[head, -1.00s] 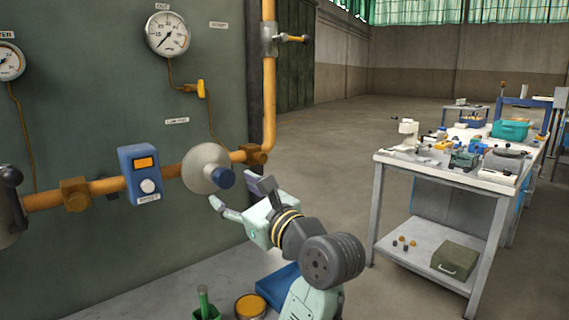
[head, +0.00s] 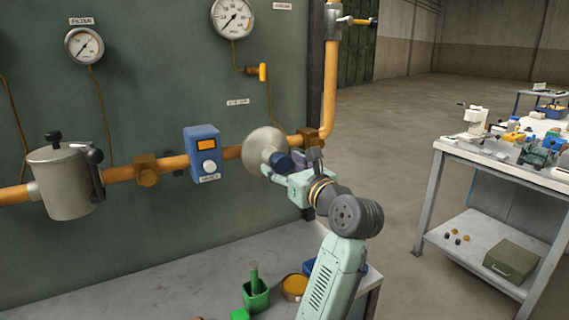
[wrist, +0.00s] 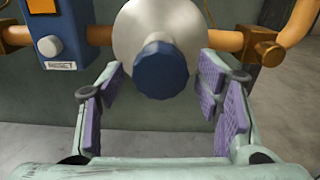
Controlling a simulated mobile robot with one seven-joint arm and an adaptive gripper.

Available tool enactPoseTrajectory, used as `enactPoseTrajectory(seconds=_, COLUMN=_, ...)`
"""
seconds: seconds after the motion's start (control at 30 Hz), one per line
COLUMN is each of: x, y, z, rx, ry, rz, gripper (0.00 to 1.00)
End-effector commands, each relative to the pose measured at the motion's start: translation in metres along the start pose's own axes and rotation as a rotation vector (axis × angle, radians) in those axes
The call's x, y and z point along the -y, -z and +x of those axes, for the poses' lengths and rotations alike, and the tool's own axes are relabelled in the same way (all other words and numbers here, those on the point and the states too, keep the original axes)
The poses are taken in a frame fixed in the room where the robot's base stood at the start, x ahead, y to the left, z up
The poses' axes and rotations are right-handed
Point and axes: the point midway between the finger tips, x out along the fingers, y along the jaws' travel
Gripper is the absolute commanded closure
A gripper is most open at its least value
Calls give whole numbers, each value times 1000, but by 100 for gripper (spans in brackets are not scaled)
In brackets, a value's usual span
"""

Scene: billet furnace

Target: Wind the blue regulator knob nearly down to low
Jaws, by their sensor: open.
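The blue regulator knob (head: 281,162) sits on the front of a round grey regulator body (head: 258,148) on the orange pipe. In the wrist view the ribbed knob (wrist: 160,70) is ahead, near the top centre, with the regulator body (wrist: 140,25) behind it. My gripper (head: 290,170) is open at the knob, its purple-padded fingers (wrist: 163,88) to the left and right of it. I see gaps between the pads and the knob. In the head view my gripper partly hides the knob.
A blue box with an orange display and white button (head: 209,168) is left of the regulator. A metal canister (head: 62,195) hangs further left. Gauges (head: 232,18) are above. A bench below holds a green container (head: 256,295) and an orange-topped tin (head: 294,287).

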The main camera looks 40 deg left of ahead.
Motion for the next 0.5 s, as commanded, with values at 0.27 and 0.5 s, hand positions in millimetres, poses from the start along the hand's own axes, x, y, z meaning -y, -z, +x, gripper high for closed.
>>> enactPoseTrajectory(seconds=0.27, x=0, y=0, z=1, rx=0, ry=0, rz=-1, gripper=41)
enactPoseTrajectory(seconds=0.5, x=0, y=0, z=1, rx=0, ry=1, rz=-1, gripper=57)
